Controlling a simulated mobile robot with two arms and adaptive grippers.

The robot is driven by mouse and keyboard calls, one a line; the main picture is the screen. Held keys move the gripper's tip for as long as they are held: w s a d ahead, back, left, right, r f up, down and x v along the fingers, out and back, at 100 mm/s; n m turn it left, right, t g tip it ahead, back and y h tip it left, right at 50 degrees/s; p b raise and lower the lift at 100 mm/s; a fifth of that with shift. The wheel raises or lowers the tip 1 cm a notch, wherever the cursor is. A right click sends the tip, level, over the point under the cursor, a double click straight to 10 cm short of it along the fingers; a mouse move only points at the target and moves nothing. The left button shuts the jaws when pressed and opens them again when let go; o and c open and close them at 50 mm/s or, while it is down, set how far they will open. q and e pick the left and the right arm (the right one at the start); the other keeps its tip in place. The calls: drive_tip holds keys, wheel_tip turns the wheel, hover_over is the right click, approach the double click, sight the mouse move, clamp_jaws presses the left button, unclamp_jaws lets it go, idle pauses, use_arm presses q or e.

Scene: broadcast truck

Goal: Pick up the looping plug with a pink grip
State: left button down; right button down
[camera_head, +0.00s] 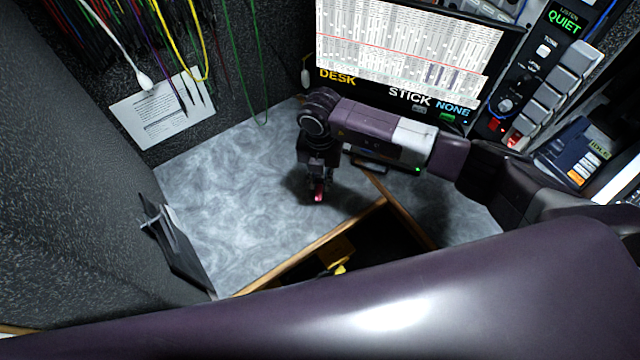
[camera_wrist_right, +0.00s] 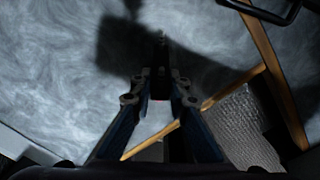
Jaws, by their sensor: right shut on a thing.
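My right gripper (camera_head: 318,188) points down over the grey marbled desk top, left of the opening in it. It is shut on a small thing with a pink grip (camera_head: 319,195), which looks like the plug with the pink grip. Most of the plug is hidden by the fingers, and I cannot make out a loop. In the right wrist view the gripper's fingers (camera_wrist_right: 160,85) come together over the desk, and a thin dark tip (camera_wrist_right: 162,42) shows beyond them. I cannot tell whether the plug touches the desk. My left gripper is not in view.
A wood-edged opening (camera_head: 385,235) in the desk holds a yellow thing (camera_head: 338,256). A monitor (camera_head: 405,50) stands behind my right arm. Colored cords hang at the back left over a printed sheet (camera_head: 165,110).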

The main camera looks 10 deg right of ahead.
drive_tip(key=shift+r, duration=0.1)
wheel_tip(320, 180, up, 20)
drive_tip(key=b, duration=0.3)
drive_tip(key=shift+a, duration=0.1)
idle(0.3)
